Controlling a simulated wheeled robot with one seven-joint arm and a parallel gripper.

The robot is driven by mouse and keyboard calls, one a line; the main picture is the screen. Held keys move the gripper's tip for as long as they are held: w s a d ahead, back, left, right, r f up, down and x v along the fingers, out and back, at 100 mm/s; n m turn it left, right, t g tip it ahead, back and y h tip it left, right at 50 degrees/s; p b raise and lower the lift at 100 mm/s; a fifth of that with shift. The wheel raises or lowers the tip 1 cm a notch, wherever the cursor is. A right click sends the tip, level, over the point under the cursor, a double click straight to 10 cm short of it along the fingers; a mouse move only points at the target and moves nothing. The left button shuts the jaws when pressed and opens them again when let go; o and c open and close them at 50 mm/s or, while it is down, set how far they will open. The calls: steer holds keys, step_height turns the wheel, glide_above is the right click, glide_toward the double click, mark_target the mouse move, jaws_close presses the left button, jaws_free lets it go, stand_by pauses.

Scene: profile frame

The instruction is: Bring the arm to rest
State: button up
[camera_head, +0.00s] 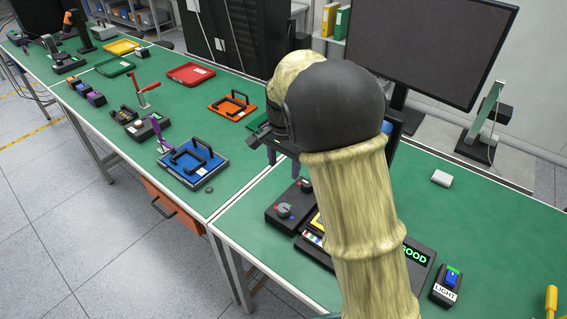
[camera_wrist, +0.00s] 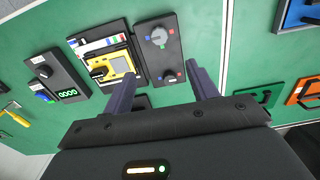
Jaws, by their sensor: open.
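My gripper (camera_head: 270,148) is raised over the green bench, partly hidden behind my beige-covered arm with its black joint. In the wrist view, its two dark fingers (camera_wrist: 162,78) stand wide apart with nothing between them. Beyond the fingers is a black box with a grey knob (camera_wrist: 158,43), which also shows in the head view (camera_head: 285,211). Beside it, a yellow device (camera_wrist: 112,66) sits in a black fixture.
A large monitor (camera_head: 430,45) stands behind my arm. A LIGHT switch box (camera_head: 447,285) and a small white block (camera_head: 441,178) are at right. The left bench holds a blue plate with a black handle (camera_head: 192,162), an orange one (camera_head: 232,105) and red tray (camera_head: 191,73).

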steer(key=s+d+f+n+t, duration=0.2)
steer(key=s+d+n, duration=0.5)
steer(key=s+d, duration=0.8)
steer(key=s+f, duration=0.1)
steer(key=s, duration=0.3)
steer(key=shift+n+t, duration=0.3)
steer(key=shift+n, duration=0.1)
